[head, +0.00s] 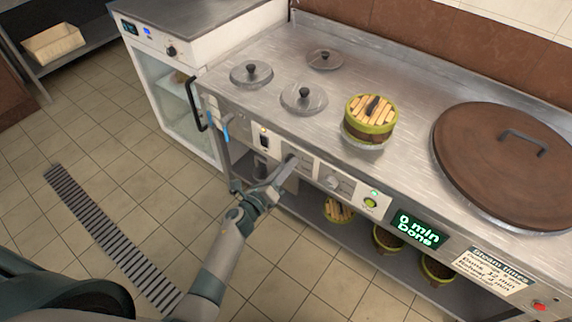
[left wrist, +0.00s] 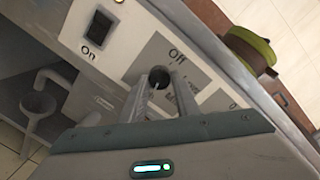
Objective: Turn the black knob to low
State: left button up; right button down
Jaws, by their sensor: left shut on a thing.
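The black knob (left wrist: 158,74) is on the control panel, on a grey label plate with "Off" above it; the other words there are partly hidden and hard to read. My left gripper (left wrist: 156,92) is shut on the knob, with a finger on each side of it. In the head view my left gripper (head: 284,168) reaches the front panel of the steel counter (head: 240,97) from below, and the knob is mostly hidden behind the fingertips. The knob's exact pointing direction is not clear. My right gripper is out of view.
A black rocker switch marked "On" (left wrist: 99,28) sits left of the knob. A bamboo steamer (head: 371,120), metal lids and a large brown lid (head: 500,165) are on the counter.

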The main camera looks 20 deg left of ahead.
pick_arm(q)
jog(key=n+p, duration=0.2)
jog(key=n, duration=0.4)
jog(key=n+h+p, duration=0.1)
jog(key=n+p, duration=0.1)
jog(key=n, duration=0.5)
jog(key=n+g+p, duration=0.1)
jog(key=n+p, duration=0.1)
jog(key=n, duration=0.5)
jog(key=shift+a, duration=0.25)
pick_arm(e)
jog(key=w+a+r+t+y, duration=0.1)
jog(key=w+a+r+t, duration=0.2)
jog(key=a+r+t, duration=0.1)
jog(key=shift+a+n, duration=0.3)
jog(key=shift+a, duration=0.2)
pick_arm(q)
jog(key=o, duration=1)
jog(key=shift+h, duration=0.3)
jog(key=shift+o, duration=0.2)
jog(key=shift+r, duration=0.1)
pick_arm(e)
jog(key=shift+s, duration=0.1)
